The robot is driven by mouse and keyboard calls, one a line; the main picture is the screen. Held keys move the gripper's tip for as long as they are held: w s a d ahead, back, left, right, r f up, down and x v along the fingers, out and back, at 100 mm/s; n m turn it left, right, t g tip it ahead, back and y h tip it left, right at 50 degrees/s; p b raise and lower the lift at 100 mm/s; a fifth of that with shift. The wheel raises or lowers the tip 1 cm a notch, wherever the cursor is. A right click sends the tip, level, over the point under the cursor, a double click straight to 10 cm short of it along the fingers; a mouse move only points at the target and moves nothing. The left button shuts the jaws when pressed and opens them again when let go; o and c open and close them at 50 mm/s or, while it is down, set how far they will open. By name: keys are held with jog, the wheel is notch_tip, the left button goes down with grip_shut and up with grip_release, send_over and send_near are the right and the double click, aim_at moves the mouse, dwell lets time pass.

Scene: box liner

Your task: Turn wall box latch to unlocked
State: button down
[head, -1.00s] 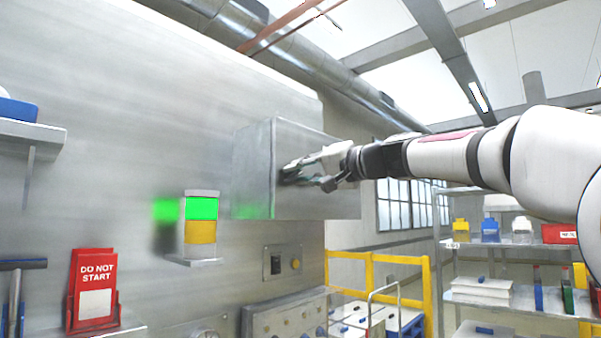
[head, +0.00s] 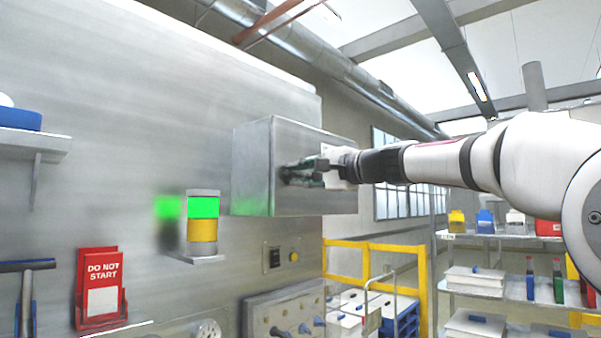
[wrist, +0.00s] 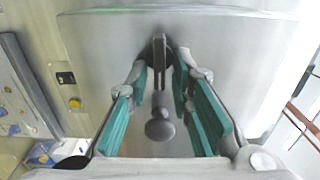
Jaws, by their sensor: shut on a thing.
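The grey metal wall box (head: 252,160) is mounted on the metal wall, left of my gripper in the head view. Its face (wrist: 100,40) fills much of the wrist view. The dark latch (wrist: 160,128) has a narrow lever and a round knob pointing toward the bottom of the wrist view. My gripper (wrist: 161,75), with green pads, is shut on the latch, with one finger on each side of the lever. In the head view my gripper (head: 304,172) is against the box's front, and its fingers hide the latch there.
A stack light (head: 203,208) glows green on the wall, left of the box. A red "DO NOT START" holder (head: 100,288) is at lower left. A knobbed panel (head: 285,315) and yellow rail (head: 345,243) are below. Shelves (head: 500,290) stand at right.

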jog(key=shift+f, duration=0.1)
dwell(0.3)
jog(key=c, duration=1.7)
grip_release()
jog(key=shift+d, duration=0.1)
jog(key=v, duration=1.2)
